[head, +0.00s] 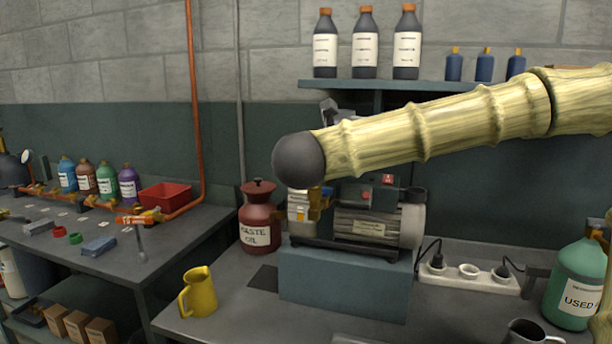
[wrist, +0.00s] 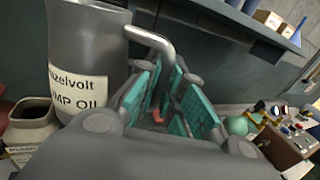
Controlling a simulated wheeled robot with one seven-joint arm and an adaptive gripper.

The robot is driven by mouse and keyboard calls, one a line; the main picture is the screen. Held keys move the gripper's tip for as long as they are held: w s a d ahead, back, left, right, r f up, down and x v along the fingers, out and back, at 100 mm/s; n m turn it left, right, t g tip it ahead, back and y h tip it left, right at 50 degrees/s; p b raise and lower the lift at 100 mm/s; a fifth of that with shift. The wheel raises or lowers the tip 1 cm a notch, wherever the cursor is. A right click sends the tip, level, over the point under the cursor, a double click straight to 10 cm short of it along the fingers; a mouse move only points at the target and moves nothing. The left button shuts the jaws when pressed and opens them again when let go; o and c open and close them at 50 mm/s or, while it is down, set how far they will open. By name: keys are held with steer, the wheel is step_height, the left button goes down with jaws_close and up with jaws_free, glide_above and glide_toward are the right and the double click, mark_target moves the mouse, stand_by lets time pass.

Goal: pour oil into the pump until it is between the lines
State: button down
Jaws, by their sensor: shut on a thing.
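In the wrist view my gripper (wrist: 163,88) has its teal-padded fingers shut around the bent handle of a grey jug (wrist: 85,35) labelled pump oil. The jug looks close to upright, and its contents are hidden. A pale vessel with a dark open mouth (wrist: 32,125) lies below and beside the jug; I cannot tell whether it is part of the pump. In the head view the pump (head: 378,222) stands on a blue-grey block (head: 345,285), partly behind my arm. A small orange-and-white patch shows at its left end; level lines cannot be made out. My gripper is hidden there.
A red waste oil can (head: 259,220) stands left of the pump, and a yellow jug (head: 199,292) is at the front left. A power strip (head: 468,275) and a green bottle (head: 576,285) are on the right. Dark bottles (head: 365,45) line the shelf (head: 345,84) above.

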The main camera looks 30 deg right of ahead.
steer(key=shift+r+p, duration=2.8)
steer(key=shift+r, duration=0.25)
steer(key=shift+f, duration=0.2)
